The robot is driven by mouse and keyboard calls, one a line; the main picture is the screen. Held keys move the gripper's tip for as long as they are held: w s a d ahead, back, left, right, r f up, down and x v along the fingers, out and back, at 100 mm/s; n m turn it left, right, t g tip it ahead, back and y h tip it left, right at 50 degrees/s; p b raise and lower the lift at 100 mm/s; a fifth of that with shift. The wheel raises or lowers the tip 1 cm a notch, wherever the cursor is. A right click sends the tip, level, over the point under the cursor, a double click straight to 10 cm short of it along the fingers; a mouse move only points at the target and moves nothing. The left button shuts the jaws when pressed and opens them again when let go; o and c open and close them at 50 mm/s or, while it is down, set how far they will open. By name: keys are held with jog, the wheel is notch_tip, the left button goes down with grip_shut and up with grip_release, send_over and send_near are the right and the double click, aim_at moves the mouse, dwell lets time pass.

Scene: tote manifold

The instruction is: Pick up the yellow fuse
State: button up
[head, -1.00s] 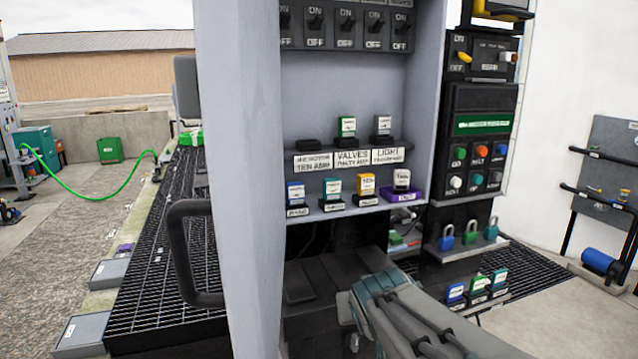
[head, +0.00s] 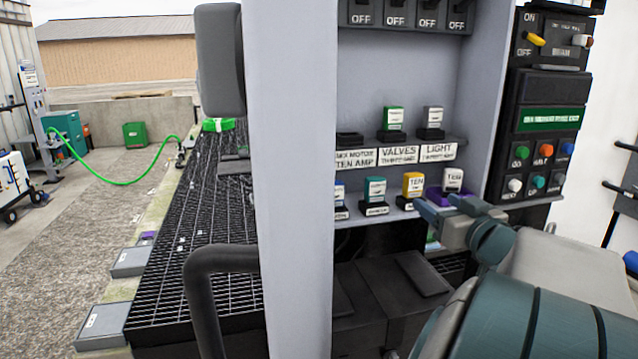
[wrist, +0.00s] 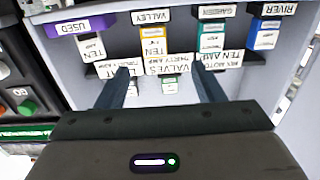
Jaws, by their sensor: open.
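The yellow fuse (head: 413,185) stands upright in a black holder on the lower shelf of the grey cabinet, between the teal fuse (head: 375,189) and a white fuse (head: 452,180). In the wrist view the yellow fuse (wrist: 153,42) is behind a label reading "VALLEY", a little beyond the fingertips and roughly centred between them. My gripper (head: 441,207) is just in front of the lower shelf, slightly right of and below the yellow fuse. In the wrist view my gripper (wrist: 160,72) is open with nothing between its fingers.
The white fuse is in the purple holder (wrist: 78,27) marked "USED". A blue fuse (wrist: 264,36) stands beyond the teal one. A green-topped fuse (head: 393,120) and another white one (head: 433,118) stand on the upper shelf. The cabinet's side wall (head: 290,180) rises at the left.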

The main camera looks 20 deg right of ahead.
aim_at(416, 186)
jog(key=w, duration=0.2)
jog(key=w+d, duration=0.1)
jog(key=w, duration=0.2)
jog(key=shift+w, duration=0.35)
jog(key=shift+w+d+f+p, duration=0.1)
jog(key=shift+w+p, duration=0.3)
jog(key=shift+w, duration=1.1)
jog(key=shift+w+d+f+p, duration=0.1)
jog(key=shift+w+p, duration=0.3)
jog(key=shift+w, duration=1.05)
jog(key=shift+c, duration=0.3)
jog(key=shift+r, duration=0.1)
jog(key=c, duration=1)
